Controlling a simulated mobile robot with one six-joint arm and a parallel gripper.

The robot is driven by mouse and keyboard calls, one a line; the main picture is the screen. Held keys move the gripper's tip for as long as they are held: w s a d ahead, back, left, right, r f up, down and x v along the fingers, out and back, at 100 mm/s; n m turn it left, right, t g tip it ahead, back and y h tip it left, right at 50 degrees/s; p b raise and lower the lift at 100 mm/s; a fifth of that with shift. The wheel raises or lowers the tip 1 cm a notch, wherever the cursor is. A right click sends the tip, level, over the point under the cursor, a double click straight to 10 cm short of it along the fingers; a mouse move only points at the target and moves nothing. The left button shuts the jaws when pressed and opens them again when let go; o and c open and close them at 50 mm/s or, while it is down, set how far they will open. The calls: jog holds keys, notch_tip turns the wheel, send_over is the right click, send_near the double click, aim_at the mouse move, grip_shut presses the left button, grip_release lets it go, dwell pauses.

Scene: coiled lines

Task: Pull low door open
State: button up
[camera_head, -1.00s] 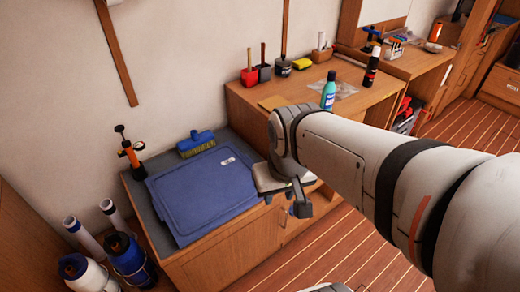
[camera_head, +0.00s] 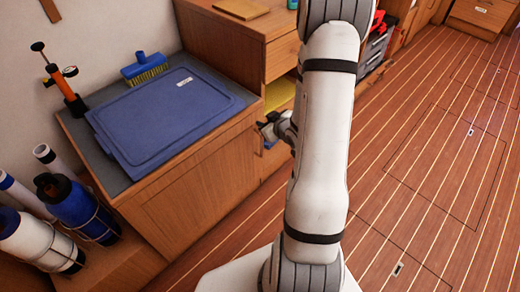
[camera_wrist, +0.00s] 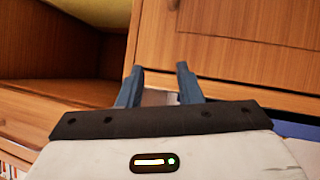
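The low wooden cabinet door (camera_head: 185,205) is the front under the grey counter and its blue lid, in the head view. It looks flush with the cabinet. In the wrist view a wooden panel (camera_wrist: 240,55) with a recessed line fills the upper right. My gripper (camera_head: 264,130) is at the right end of this front, partly behind my own arm. In the wrist view my gripper (camera_wrist: 160,68) has its two blue-grey fingers apart, in front of the panel's left edge. A pale patch shows between them; I cannot tell what it is. No handle shows clearly.
The blue lid (camera_head: 165,110) lies on the counter, with a brush (camera_head: 146,68) behind it. Blue and white cylinders (camera_head: 75,205) stand at the left. An open shelf (camera_wrist: 60,105) is left of the panel. The striped floor (camera_head: 420,200) at the right is clear.

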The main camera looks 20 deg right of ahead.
jog(key=t+y+b, duration=0.1)
jog(key=t+b, duration=0.1)
jog(key=b, duration=0.2)
send_near(261, 142)
jog(key=w+r, duration=0.1)
jog(key=w, duration=0.3)
jog(key=s+f+m+t+y+b, duration=0.1)
jog(key=s+f+m+t+b, duration=0.15)
jog(key=f+t+b, duration=0.2)
jog(key=w, duration=0.6)
jog(key=shift+w+a+g+b, duration=0.35)
jog(key=shift+w+b, duration=0.05)
jog(key=shift+b, duration=0.05)
jog(key=shift+r+n, duration=0.1)
jog(key=shift+n, duration=0.15)
jog(key=shift+c, duration=0.3)
grip_shut()
jog(key=shift+a, duration=0.2)
jog(key=shift+s+d, duration=0.1)
jog(key=shift+d, duration=0.05)
